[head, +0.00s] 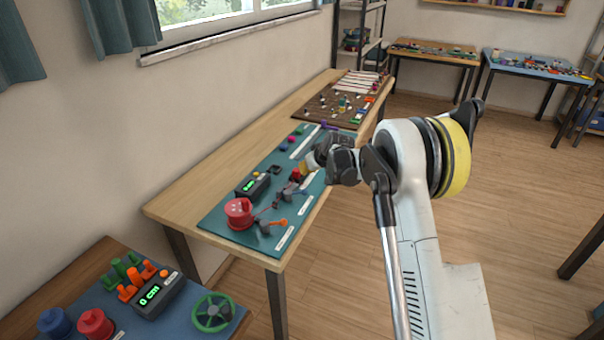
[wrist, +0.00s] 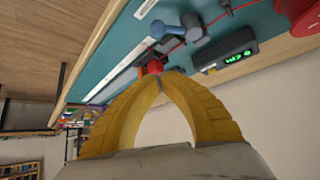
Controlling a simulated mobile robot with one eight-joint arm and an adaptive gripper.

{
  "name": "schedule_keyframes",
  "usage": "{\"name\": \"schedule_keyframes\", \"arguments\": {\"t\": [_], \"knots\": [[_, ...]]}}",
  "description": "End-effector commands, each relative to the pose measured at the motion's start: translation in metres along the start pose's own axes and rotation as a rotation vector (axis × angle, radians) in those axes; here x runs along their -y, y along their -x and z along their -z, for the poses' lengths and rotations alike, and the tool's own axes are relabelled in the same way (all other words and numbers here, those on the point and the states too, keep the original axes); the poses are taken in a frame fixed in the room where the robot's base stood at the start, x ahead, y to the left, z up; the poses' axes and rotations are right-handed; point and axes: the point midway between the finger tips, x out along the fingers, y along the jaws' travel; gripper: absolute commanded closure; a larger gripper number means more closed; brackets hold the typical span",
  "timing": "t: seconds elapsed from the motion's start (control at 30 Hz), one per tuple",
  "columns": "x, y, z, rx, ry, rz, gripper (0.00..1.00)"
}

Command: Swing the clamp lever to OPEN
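A teal board (head: 228,222) on the wooden table carries two small levers on dark bases, one with an orange handle (head: 277,222) and one with a blue handle (head: 303,192). In the wrist view the blue handle (wrist: 168,29) sticks out from a grey clamp-like body (wrist: 194,28). Which lever is the clamp lever, I cannot tell for sure. My gripper (head: 302,170) is low over the board, beyond the blue handle. In the wrist view its yellow fingertips (wrist: 159,79) meet, right by a red piece (wrist: 151,67); a grip on it does not show.
A red cord (wrist: 250,5) runs past the clamp body. A red spool (head: 239,212) and a dark box with a green display (head: 252,186) stand on the board's left part. A pegboard (head: 335,104) lies farther back. Another work table stands at front left.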

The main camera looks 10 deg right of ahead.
Motion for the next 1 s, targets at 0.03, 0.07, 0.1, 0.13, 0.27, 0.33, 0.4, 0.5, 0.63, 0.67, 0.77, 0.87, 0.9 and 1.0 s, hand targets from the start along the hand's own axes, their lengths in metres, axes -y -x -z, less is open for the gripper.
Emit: {"name": "schedule_keyframes", "arguments": {"t": [0.03, 0.07, 0.1, 0.13, 0.27, 0.33, 0.4, 0.5, 0.63, 0.67, 0.77, 0.87, 0.9, 1.0], "knots": [[0.000, -0.004, -0.001, 0.000, 0.001, 0.000, 1.00], [0.000, -0.007, -0.001, 0.000, 0.001, 0.000, 1.00], [0.000, -0.012, -0.002, 0.000, 0.001, 0.000, 1.00], [0.000, -0.017, -0.002, 0.000, 0.001, 0.000, 1.00], [0.000, -0.042, -0.003, 0.000, 0.001, 0.000, 1.00], [0.000, -0.057, -0.003, 0.000, 0.001, 0.000, 1.00], [0.000, -0.070, -0.003, 0.000, 0.001, 0.000, 1.00], [0.000, -0.089, -0.002, 0.000, 0.001, 0.000, 1.00], [-0.001, -0.097, -0.008, 0.000, 0.000, -0.001, 1.00], [-0.001, -0.094, -0.012, 0.000, 0.000, -0.001, 1.00], [0.000, -0.087, -0.023, 0.000, -0.001, -0.001, 1.00], [-0.001, -0.082, -0.030, 0.000, -0.001, -0.001, 1.00], [-0.001, -0.080, -0.032, 0.000, 0.000, -0.001, 1.00], [0.000, -0.078, -0.034, 0.000, 0.000, -0.001, 1.00]]}}
